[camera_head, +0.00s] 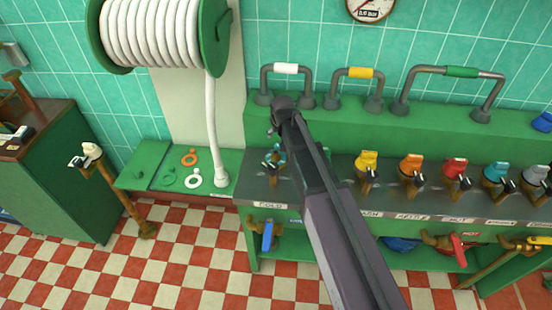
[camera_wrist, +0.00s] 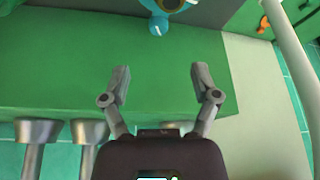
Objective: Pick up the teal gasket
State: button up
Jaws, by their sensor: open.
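A small teal piece (camera_head: 279,153) shows at the left end of the grey counter, just below my gripper (camera_head: 274,124). It also shows at the top edge of the wrist view (camera_wrist: 158,24), partly cut off, with a rounded tab and a dark and brass part against it. I cannot tell whether it is a loose gasket or part of a tap. My gripper (camera_wrist: 160,78) is open and empty above the green ledge, its fingers apart from the teal piece. No other clearly teal ring shows on the low green bench.
The low green bench (camera_head: 225,160) holds an orange ring (camera_head: 189,158), a white ring (camera_head: 193,179) and a green ring (camera_head: 168,177). A white hose (camera_head: 212,120) hangs beside the counter. Pipe handles (camera_head: 285,69) stand on the ledge (camera_head: 400,130). Several coloured taps line the counter to the right.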

aim_at(278, 145)
jog(key=shift+b+x, duration=1.65)
jog(key=shift+x, duration=0.45)
jog(key=shift+w, duration=0.1)
jog(key=shift+b+x, duration=2.35)
jog(key=shift+x, duration=0.2)
jog(key=shift+w+d, duration=0.1)
jog(key=shift+w, duration=0.05)
jog(key=shift+c, duration=0.2)
jog(key=c, duration=1)
